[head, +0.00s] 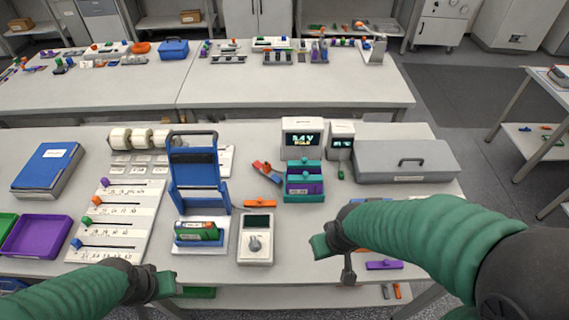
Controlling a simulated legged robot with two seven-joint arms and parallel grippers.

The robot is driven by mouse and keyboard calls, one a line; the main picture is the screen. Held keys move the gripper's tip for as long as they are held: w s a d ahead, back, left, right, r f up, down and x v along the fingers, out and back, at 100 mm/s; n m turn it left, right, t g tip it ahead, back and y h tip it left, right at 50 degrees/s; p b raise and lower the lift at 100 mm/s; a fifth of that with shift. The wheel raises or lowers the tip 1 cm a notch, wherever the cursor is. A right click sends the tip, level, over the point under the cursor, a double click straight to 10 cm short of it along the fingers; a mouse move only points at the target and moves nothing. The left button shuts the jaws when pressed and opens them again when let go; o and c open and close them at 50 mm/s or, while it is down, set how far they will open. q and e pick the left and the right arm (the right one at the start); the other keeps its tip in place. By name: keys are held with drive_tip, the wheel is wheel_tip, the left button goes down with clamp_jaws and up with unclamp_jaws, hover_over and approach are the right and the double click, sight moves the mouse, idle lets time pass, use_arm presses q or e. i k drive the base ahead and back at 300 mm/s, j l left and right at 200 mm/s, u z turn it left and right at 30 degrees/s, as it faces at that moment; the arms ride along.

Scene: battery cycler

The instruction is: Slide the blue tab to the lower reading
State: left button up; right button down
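A white slider board (128,212) lies at the left of the near table, with several rows of printed numbers too small to read. The blue tab (76,243) sits near the left end of the front row's slot. A green tab (87,220), an orange tab (96,200) and a purple tab (105,182) sit near the left ends of the rows behind. My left gripper (166,284) is right of the board's front edge, apart from the blue tab. My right gripper (328,246) is far to the right near the table's front. Neither visibly holds anything; their finger gaps are unclear.
A purple tray (36,236) stands left of the board. A blue binder (47,168) lies behind it. A blue stand (197,170), a green battery (197,232) in a white holder and a meter (256,240) stand to the right.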

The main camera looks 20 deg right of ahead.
sight(76, 243)
drive_tip(key=u, duration=1.35)
drive_tip(key=z, duration=1.05)
drive_tip(key=i+j, duration=0.15)
drive_tip(key=j, duration=0.2)
drive_tip(key=i+j, duration=0.15)
drive_tip(key=j, duration=0.15)
drive_tip(key=i+j, duration=0.2)
drive_tip(key=j, duration=0.15)
drive_tip(key=i+j+z, duration=0.1)
drive_tip(key=j, duration=0.2)
drive_tip(key=i+j, duration=0.2)
drive_tip(key=j, duration=0.15)
